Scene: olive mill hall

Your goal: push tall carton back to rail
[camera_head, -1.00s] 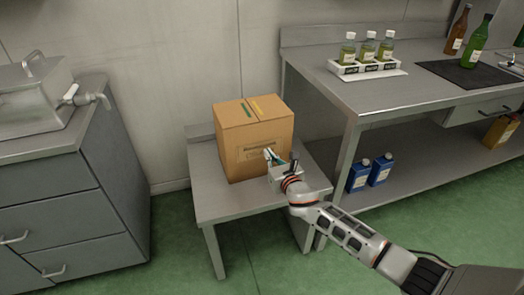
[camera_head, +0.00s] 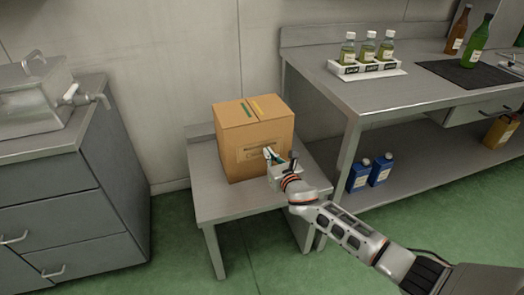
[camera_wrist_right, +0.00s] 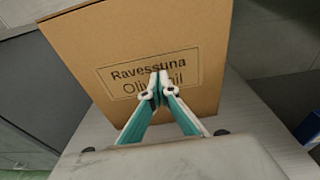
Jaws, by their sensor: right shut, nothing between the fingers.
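The tall carton (camera_head: 250,137) is a brown box with green and yellow tape marks on top. It stands upright on a low grey metal table (camera_head: 222,205), with a strip of bare tabletop in front of it. My right gripper (camera_head: 270,154) is shut and empty, its fingertips at the carton's front face. In the right wrist view, the closed fingertips (camera_wrist_right: 158,88) overlap the printed label on the carton (camera_wrist_right: 140,50); whether they touch it I cannot tell. The raised edge at the table's back, the rail (camera_head: 199,130), shows left of the carton. My left gripper is not in view.
A steel bench (camera_head: 345,97) on the right holds a white rack of small bottles (camera_head: 367,66) and a dark mat. Blue jugs (camera_head: 370,172) stand on its lower shelf. A grey drawer cabinet (camera_head: 70,190) with a steel tank stands on the left.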

